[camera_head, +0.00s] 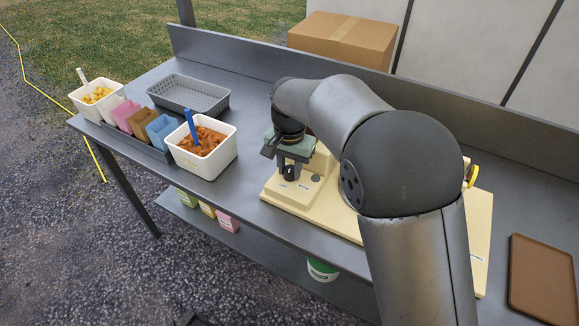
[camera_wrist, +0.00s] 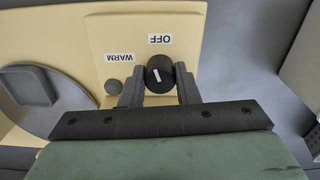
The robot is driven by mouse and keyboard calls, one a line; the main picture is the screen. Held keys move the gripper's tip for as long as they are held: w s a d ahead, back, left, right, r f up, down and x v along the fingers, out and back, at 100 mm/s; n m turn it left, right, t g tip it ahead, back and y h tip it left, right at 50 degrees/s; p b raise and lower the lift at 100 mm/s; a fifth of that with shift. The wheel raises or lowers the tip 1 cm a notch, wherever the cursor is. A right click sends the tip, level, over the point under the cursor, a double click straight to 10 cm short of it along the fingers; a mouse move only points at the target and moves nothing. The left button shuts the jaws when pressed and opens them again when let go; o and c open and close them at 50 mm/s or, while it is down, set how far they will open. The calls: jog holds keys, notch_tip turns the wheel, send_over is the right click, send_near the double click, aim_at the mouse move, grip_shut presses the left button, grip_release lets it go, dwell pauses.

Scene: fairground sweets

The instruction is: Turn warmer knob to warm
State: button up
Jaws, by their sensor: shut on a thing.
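The black warmer knob (camera_wrist: 158,73) stands on the cream panel in the wrist view. It has a short white mark on its face that looks close to the OFF direction, slightly tilted. The OFF label (camera_wrist: 160,39) is just above it in the picture, and the WARM label (camera_wrist: 120,57) is up and to the left. My gripper (camera_wrist: 157,79) is shut on the knob, one finger on each side. In the head view the knob (camera_head: 291,173) shows at the front left of the cream machine (camera_head: 333,215), below my gripper.
A small grey round button (camera_wrist: 113,86) sits left of the knob, with a grey round tray (camera_wrist: 80,90) beyond it. A white tub of orange-brown pieces (camera_head: 218,158) and a grey basket (camera_head: 188,92) stand left of the machine. A brown tray (camera_head: 541,278) lies at the right.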

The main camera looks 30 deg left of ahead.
aim_at(290, 169)
jog(key=n, duration=0.5)
jog(key=shift+n, duration=0.3)
jog(key=n, duration=0.4)
jog(key=shift+w+n, duration=0.1)
jog(key=shift+n, duration=0.2)
jog(key=shift+r, duration=0.1)
jog(key=o, duration=1)
jog(key=shift+c, duration=0.2)
notch_tip(290, 169, up, 17)
jog(key=shift+r, duration=0.15)
